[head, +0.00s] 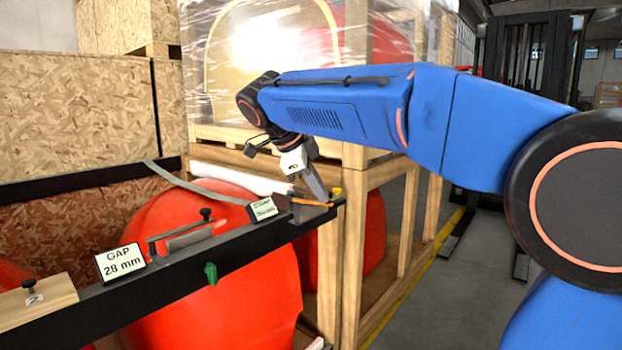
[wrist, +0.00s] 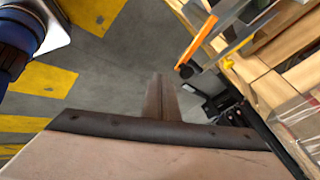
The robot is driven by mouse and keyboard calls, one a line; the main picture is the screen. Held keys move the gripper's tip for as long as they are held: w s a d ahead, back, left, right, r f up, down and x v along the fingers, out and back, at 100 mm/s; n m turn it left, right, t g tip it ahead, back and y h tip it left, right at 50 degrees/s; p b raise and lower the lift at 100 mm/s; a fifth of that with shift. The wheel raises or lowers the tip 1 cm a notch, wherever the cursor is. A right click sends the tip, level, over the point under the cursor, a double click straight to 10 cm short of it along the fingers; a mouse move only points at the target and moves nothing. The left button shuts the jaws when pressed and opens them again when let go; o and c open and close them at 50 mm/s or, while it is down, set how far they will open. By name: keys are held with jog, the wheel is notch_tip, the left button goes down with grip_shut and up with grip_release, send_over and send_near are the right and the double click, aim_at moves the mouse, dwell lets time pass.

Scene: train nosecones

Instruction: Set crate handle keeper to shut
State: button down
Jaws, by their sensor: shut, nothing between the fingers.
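My gripper (head: 320,194) is shut and empty, pointing down at the right end of a black rail (head: 245,245). An orange bar (head: 312,203) lies at that end, close by the fingertips; it may be the handle keeper, but I cannot be sure. I cannot tell whether the fingers touch it. In the wrist view the shut fingers (wrist: 160,92) point up the picture, and the orange bar (wrist: 198,42) lies to their upper right, with a dark round knob at its lower end. A small yellow piece (head: 337,193) sits just right of the bar in the head view.
The rail carries a "GAP 28 mm" sign (head: 120,262), a handle (head: 182,240), a green knob (head: 210,272) and a small label (head: 263,209). Red nosecones (head: 230,310) and a wooden crate frame (head: 352,265) stand close by.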

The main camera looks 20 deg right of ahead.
jog(key=shift+w+d+f, duration=0.15)
jog(key=shift+w+d, duration=0.2)
jog(key=shift+w, duration=0.5)
jog(key=shift+w+d+f, duration=0.1)
jog(key=shift+w+d, duration=0.25)
jog(key=shift+w, duration=0.45)
jog(key=shift+d, duration=0.1)
jog(key=d+n, duration=0.1)
jog(key=w+d+n+t+y, duration=0.1)
jog(key=n, duration=0.1)
jog(key=shift+w+t, duration=0.3)
jog(key=w+d+n+y, duration=0.1)
jog(key=n, duration=0.1)
jog(key=w+n+t, duration=0.1)
jog(key=shift+w+d+n+y, duration=0.25)
jog(key=shift+d+n+y, duration=0.1)
jog(key=shift+n+y, duration=0.05)
jog(key=shift+w+d+n+t+y, duration=0.25)
jog(key=shift+w+n+y, duration=0.35)
jog(key=shift+w+n, duration=0.7)
jog(key=shift+w+n+t+y, duration=0.35)
jog(key=shift+w+n+y, duration=0.4)
jog(key=shift+w, duration=0.95)
